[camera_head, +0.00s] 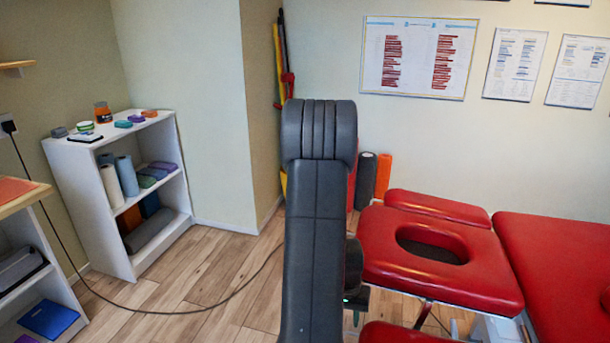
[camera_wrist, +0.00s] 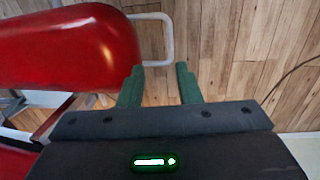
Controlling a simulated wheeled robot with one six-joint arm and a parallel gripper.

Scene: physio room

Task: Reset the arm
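My arm (camera_head: 316,230) stands upright in the middle of the head view, its dark grey links raised in front of the camera. My gripper (camera_wrist: 159,75) shows in the wrist view with two green fingers held apart and nothing between them. Wooden floor shows beyond the fingers. In the head view the gripper is mostly or wholly hidden behind the arm.
A red treatment table (camera_head: 440,270) with a face hole is close on the right; its red padding (camera_wrist: 70,45) and a metal tube (camera_wrist: 166,35) show near the fingers. A white shelf (camera_head: 112,215) stands left. A cable (camera_head: 180,312) crosses the open floor (camera_head: 235,265).

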